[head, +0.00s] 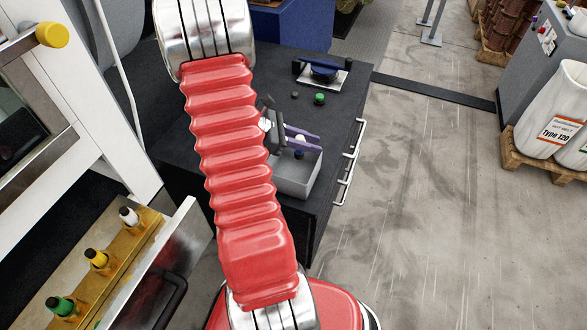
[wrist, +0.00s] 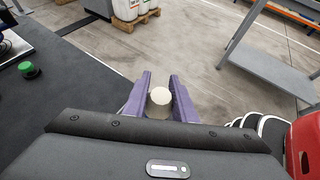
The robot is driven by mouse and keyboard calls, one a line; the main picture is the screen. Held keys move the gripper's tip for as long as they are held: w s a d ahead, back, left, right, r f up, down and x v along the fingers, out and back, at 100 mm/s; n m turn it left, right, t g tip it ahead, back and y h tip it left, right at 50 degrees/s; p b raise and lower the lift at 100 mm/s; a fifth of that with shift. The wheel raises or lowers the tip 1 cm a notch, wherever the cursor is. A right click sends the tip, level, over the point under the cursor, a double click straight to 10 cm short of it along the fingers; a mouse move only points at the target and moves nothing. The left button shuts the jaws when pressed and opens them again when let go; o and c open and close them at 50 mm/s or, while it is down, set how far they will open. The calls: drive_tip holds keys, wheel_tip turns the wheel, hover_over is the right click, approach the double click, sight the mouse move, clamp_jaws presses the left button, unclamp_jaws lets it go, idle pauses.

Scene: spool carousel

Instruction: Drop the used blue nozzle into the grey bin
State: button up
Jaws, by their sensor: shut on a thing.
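My gripper (head: 301,140) is over the grey bin (head: 296,181) on the dark bench top. Its purple fingers (wrist: 160,96) are shut on a cream, round-topped piece (wrist: 161,96), which also shows in the head view (head: 300,138). Only the top of this piece shows in the wrist view, and I see no blue on it there. A small dark blue piece (head: 299,154) shows just below the fingers at the bin's opening. I cannot tell whether it lies in the bin or belongs to the held piece.
A green-topped nozzle (head: 319,98) and a small dark piece (head: 294,95) are on the bench behind the bin. A blue device on a white plate (head: 324,75) stands farther back. A yellow rack (head: 97,285) holds white, yellow and green nozzles at lower left.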

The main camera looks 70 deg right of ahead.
drive_tip(key=shift+f, duration=2.35)
drive_tip(key=o, duration=1.1)
drive_tip(key=v, duration=1.3)
drive_tip(key=shift+w+a+r, duration=0.1)
drive_tip(key=shift+w+a, duration=0.05)
drive_tip(key=shift+w, duration=0.2)
drive_tip(key=shift+s, duration=0.1)
